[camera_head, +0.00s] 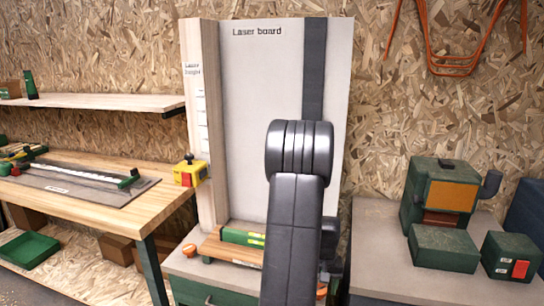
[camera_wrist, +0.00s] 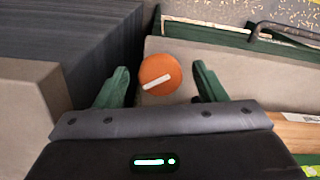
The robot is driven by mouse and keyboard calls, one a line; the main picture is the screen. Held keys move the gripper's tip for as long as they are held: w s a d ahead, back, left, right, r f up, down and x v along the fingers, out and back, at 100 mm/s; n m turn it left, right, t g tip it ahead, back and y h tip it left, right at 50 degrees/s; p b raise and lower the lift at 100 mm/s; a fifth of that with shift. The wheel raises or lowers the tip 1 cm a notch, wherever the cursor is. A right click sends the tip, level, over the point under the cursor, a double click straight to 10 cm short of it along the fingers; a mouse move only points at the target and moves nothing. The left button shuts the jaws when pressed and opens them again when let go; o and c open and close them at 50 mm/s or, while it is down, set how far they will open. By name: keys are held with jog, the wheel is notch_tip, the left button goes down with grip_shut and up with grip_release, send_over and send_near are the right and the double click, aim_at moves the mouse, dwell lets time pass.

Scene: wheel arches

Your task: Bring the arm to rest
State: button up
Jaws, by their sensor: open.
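My gripper (camera_wrist: 160,70) shows in the wrist view with its two green fingers spread apart. An orange round knob (camera_wrist: 155,75) with a white bar mark lies beyond and between the fingertips. I cannot tell whether the fingers touch it, but no grip on it shows. In the head view my dark arm rises in front of the tall board labelled "Laser board" (camera_head: 265,100). The gripper itself is hidden behind the arm there.
A green block (camera_head: 242,237) lies on a wooden base by the board's foot. An orange knob (camera_head: 189,250) is at its left. A workbench (camera_head: 100,215) stands left, with a yellow-and-red switch box (camera_head: 190,171). Green machine boxes (camera_head: 440,200) stand right. A shelf (camera_head: 90,101) is on the left wall.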

dwell(0.3)
notch_tip(320, 180, up, 14)
notch_tip(320, 180, down, 14)
jog(key=shift+f, duration=0.1)
jog(key=shift+n+p, duration=0.35)
jog(key=shift+n, duration=0.75)
jog(key=n+p, duration=0.1)
jog(key=n, duration=0.4)
jog(key=shift+d+p, duration=0.15)
jog(key=shift+p, duration=0.2)
notch_tip(320, 180, up, 14)
